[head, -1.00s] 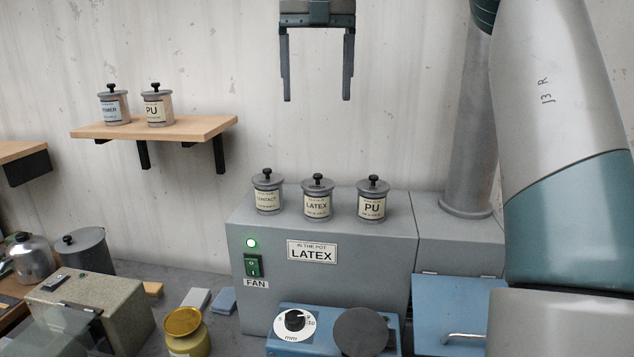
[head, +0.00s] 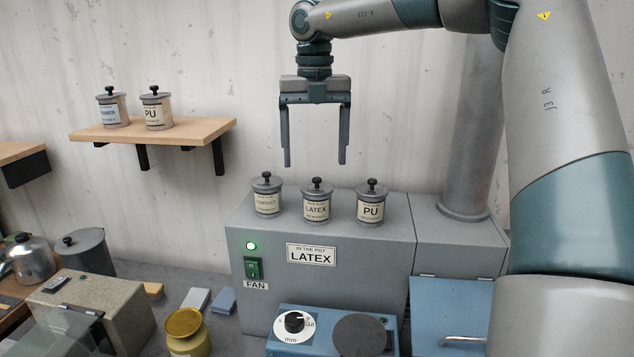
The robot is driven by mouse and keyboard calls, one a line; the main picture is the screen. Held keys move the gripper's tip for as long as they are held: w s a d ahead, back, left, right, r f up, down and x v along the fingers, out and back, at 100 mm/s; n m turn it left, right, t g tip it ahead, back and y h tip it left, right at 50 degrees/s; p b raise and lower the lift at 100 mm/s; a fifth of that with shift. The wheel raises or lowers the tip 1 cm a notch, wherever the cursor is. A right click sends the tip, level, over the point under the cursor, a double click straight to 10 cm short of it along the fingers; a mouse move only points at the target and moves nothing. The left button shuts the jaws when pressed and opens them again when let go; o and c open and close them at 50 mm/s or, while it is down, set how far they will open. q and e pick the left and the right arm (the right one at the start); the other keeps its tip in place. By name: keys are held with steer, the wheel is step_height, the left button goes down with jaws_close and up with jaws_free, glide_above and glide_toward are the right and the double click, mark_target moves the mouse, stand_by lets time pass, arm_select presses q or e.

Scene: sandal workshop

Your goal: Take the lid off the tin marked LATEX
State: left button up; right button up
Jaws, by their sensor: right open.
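The tin marked LATEX (head: 316,208) stands upright on top of the grey cabinet, in the middle of a row of three. Its grey lid (head: 317,189) is on, with a black knob (head: 317,182) on top. My right gripper (head: 315,165) points straight down above this tin, open and empty. Its fingertips are a little above the knob in the picture and apart from it, one to each side. My left gripper is not in view.
Close by on the cabinet (head: 385,255) stand the CONTACT tin (head: 266,203) at left and the PU tin (head: 370,210) at right. A thick grey duct (head: 468,150) rises at the right. A wall shelf (head: 190,130) holds two more tins.

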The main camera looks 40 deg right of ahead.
mark_target(317, 179)
steer(key=shift+f, duration=0.1)
stand_by(0.3)
steer(key=shift+s+d+f+p, duration=0.1)
steer(key=shift+s+f+p, duration=0.05)
steer(key=shift+f+p, duration=0.65)
step_height(317, 179, down, 3)
steer(key=shift+d+r+p, duration=0.15)
steer(key=shift+p, duration=0.75)
steer(key=shift+f, duration=0.45)
steer(key=c, duration=1.1)
